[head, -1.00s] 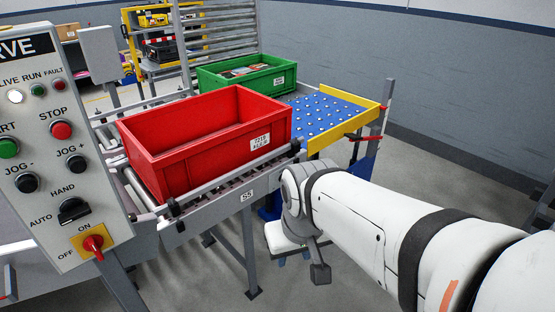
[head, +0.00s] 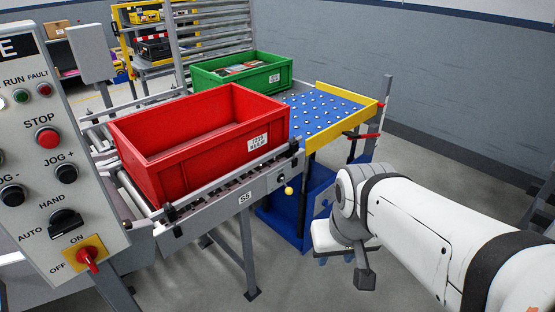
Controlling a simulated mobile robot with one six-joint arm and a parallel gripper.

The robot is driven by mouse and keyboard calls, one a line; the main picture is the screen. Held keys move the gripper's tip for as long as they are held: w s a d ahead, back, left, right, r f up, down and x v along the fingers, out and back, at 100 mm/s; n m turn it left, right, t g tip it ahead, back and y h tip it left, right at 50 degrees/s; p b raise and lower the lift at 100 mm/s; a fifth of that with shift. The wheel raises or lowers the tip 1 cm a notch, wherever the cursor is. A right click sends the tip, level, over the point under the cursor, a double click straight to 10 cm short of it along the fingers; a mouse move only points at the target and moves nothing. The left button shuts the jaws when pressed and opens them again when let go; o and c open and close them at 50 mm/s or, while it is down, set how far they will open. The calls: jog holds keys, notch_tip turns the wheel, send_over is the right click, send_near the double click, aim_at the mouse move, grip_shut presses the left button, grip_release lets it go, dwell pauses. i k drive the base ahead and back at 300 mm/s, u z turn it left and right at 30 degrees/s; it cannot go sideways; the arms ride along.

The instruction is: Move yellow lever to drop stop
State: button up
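A small yellow ball knob (head: 288,190), which looks like the end of the yellow lever, sticks out below the conveyor side rail near its right end. A red crate (head: 185,165) sits on the roller conveyor (head: 212,211) just behind and to the left of the lever. I cannot make out the drop stop clearly. My gripper (head: 338,260) hangs below my wrist, right of and lower in the picture than the knob, apart from it. Its fingers are small and partly hidden, so I cannot tell whether they are open.
A green crate (head: 278,76) stands behind the red one. A blue ball-transfer table (head: 318,112) with a yellow edge (head: 340,128) adjoins the conveyor. A control panel (head: 50,140) stands close at left. A post with red arms (head: 379,120) stands at right. Bare floor lies in front.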

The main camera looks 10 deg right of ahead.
aim_at(289, 190)
jog(key=z, duration=0.05)
jog(key=k, duration=1.3)
jog(key=u, duration=0.6)
jog(key=i, duration=2.25)
jog(key=z, duration=0.4)
jog(key=k, duration=0.75)
jog(key=z, duration=0.25)
jog(key=i, duration=0.75)
jog(key=u, duration=0.1)
